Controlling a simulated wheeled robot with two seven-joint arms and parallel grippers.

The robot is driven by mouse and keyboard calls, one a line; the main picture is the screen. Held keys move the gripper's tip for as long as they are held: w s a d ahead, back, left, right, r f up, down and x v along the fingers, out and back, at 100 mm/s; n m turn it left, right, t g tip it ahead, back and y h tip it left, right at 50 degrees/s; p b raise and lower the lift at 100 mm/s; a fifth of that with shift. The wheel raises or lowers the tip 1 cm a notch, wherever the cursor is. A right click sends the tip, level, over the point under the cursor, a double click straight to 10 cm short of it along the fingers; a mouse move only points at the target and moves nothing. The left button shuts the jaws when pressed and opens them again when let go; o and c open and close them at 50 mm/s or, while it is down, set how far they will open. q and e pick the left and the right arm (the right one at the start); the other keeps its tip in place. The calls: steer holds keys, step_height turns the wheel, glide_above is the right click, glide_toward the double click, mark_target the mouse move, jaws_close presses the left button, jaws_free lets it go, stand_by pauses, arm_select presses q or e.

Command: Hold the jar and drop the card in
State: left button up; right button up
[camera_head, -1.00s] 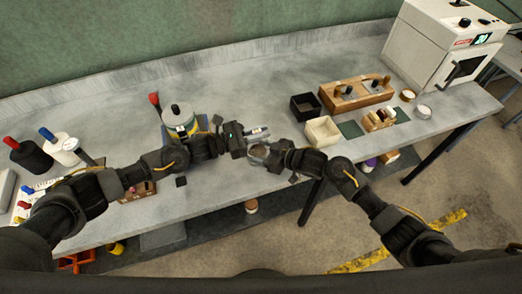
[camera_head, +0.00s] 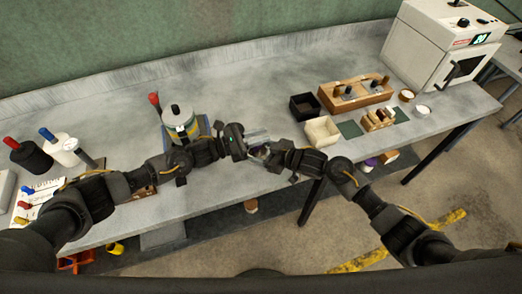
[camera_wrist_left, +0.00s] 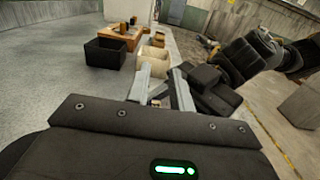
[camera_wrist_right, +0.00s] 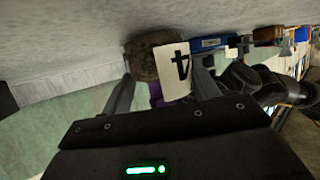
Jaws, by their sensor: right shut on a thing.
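My right gripper (camera_head: 272,154) is shut on a small jar (camera_head: 260,152), held just beyond the table's front edge. In the right wrist view the jar, with brown contents (camera_wrist_right: 141,62), lies between its fingers. A white card (camera_wrist_right: 173,72) with a black "4" overlaps the jar there; how deep it sits in the jar is unclear. My left gripper (camera_head: 257,138) is right at the jar's mouth. In the left wrist view its two grey fingers (camera_wrist_left: 164,72) stand apart, with no card seen gripped. The jar is largely hidden by the grippers.
A black bin (camera_head: 304,106), a cream bin (camera_head: 322,131) and wooden racks (camera_head: 354,94) stand to the right. A lidded pot (camera_head: 180,118) stands behind my left arm. A white oven (camera_head: 440,50) is at the far right. The table's middle back is clear.

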arm_select(q)
steer(key=shift+s+a+f, duration=0.1)
steer(key=shift+s+f, duration=0.1)
steer(key=shift+f, duration=0.3)
steer(key=shift+s+a+f, duration=0.1)
steer(key=shift+s+f, duration=0.05)
steer(key=shift+f, duration=0.35)
arm_select(e)
steer(key=shift+a+r, duration=0.15)
steer(key=shift+a, duration=0.1)
arm_select(q)
steer(key=shift+s+a, duration=0.1)
steer(key=shift+a, duration=0.2)
arm_select(e)
steer(key=shift+d, duration=0.1)
steer(key=shift+w+d, duration=0.1)
steer(key=shift+w, duration=0.05)
steer(key=shift+f, duration=0.25)
arm_select(q)
steer(key=r+v, duration=0.2)
steer(key=v, duration=0.9)
steer(key=shift+w, duration=0.3)
arm_select(e)
steer(key=shift+s+f, duration=0.1)
steer(key=shift+s, duration=0.1)
